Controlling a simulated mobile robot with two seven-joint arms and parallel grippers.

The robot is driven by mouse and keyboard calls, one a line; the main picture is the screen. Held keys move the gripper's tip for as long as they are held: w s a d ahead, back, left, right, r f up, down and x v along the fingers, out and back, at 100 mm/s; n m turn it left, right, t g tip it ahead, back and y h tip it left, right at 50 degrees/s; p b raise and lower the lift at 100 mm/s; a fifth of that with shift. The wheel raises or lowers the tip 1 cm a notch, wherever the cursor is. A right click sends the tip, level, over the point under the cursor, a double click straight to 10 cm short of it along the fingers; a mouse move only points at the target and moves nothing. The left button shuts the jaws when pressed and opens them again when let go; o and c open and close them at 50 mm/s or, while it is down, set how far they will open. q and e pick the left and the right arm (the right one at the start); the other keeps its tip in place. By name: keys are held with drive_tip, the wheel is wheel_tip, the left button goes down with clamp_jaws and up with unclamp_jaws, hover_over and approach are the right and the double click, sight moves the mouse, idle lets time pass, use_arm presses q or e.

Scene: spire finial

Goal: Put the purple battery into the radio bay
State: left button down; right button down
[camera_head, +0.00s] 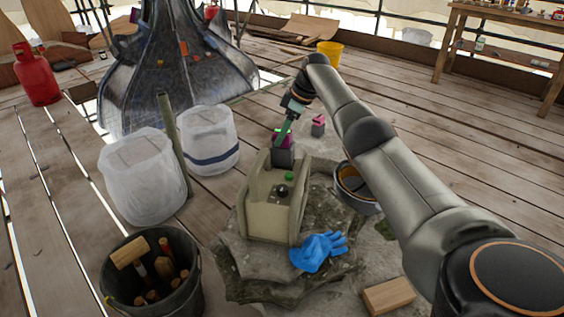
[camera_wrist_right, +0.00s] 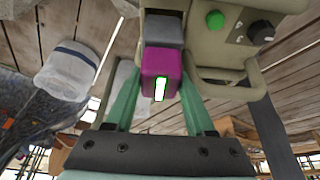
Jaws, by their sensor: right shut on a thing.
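The purple battery (camera_head: 281,143) has a purple end and a dark grey block end. My right gripper (camera_head: 285,134) is shut on its purple end, coming from the far side above the radio. In the right wrist view the battery (camera_wrist_right: 161,66) sits between the two green fingers, its grey end pointing away from the gripper. The beige radio (camera_head: 266,211) stands on a stone block, with a green button and a black knob. The grey end is at the radio's far end; I cannot tell whether it is inside the bay. My left gripper is not in view.
A second purple-topped dark block (camera_head: 318,125) stands behind the radio. A blue glove (camera_head: 318,251) lies in front, with a wooden block (camera_head: 388,296) nearby. A dark tub (camera_head: 355,187) is right of the radio. A tool bucket (camera_head: 150,275) and white containers (camera_head: 141,176) stand left.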

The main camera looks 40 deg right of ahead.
sight(283, 152)
wheel_tip(283, 152, down, 6)
drive_tip(key=shift+f+b, duration=0.2)
drive_tip(key=shift+b, duration=0.95)
drive_tip(key=shift+r, duration=0.1)
drive_tip(key=shift+c, duration=1.2)
unclamp_jaws()
